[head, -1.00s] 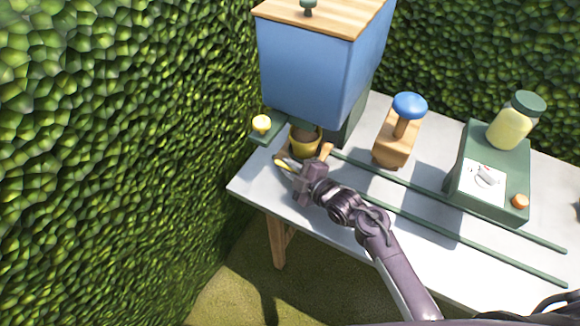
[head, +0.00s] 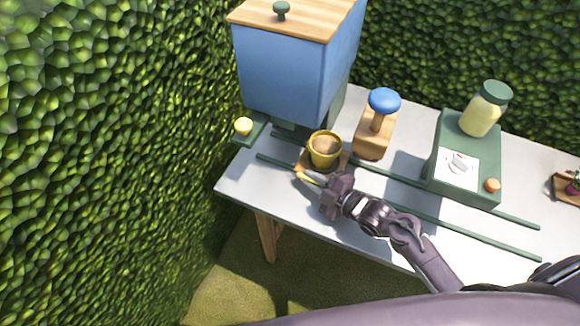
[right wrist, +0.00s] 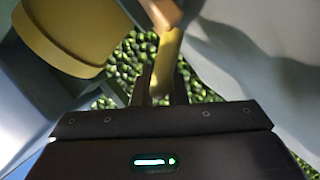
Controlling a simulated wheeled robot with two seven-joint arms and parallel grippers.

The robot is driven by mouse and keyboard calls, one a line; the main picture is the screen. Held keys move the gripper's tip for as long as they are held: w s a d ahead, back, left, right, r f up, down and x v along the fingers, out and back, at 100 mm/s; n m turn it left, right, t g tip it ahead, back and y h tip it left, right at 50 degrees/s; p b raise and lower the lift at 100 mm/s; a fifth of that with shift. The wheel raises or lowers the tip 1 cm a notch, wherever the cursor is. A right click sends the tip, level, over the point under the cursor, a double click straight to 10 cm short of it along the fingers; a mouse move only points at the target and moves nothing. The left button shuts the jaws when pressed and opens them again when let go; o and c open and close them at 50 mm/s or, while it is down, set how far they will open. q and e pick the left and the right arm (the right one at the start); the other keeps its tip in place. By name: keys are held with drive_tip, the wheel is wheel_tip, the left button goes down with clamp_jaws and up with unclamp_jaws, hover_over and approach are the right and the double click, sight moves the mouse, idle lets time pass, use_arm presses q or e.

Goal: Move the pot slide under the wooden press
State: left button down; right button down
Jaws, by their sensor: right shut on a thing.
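The pot slide (head: 304,163) is a wooden carriage with a yellow handle (right wrist: 170,50), set across two green rails on the table. A yellow pot (head: 325,158) filled with brown soil stands upright on it, and its side shows in the right wrist view (right wrist: 65,35). The wooden press (head: 373,138), a wooden block with a blue knob (head: 384,101), stands behind the rails, right of the pot. The pot is left of the press, not under it. My right gripper (head: 325,186) is shut on the slide's handle, in front of the pot. My left gripper is out of view.
A blue hopper (head: 285,75) with a wooden lid stands left of and behind the pot. A green box (head: 465,185) with a jar (head: 484,110) stands farther right. A hedge (head: 110,180) borders the left.

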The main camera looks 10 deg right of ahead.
drive_tip(key=s+d, duration=0.2)
drive_tip(key=d, duration=0.1)
drive_tip(key=s+d+p, duration=0.1)
drive_tip(key=s+d, duration=0.1)
drive_tip(key=d, duration=0.1)
drive_tip(key=s+d, duration=0.2)
drive_tip(key=shift+s+d+p, duration=0.2)
drive_tip(key=shift+d+p, duration=0.15)
drive_tip(key=shift+d, duration=0.05)
drive_tip(key=c, duration=1.5)
unclamp_jaws()
drive_tip(key=shift+o, duration=0.2)
drive_tip(key=shift+s+d, duration=0.25)
drive_tip(key=shift+s, duration=0.15)
drive_tip(key=b+v, duration=0.1)
drive_tip(key=v, duration=0.5)
drive_tip(key=shift+s+d+r, duration=0.2)
drive_tip(key=shift+s, duration=0.1)
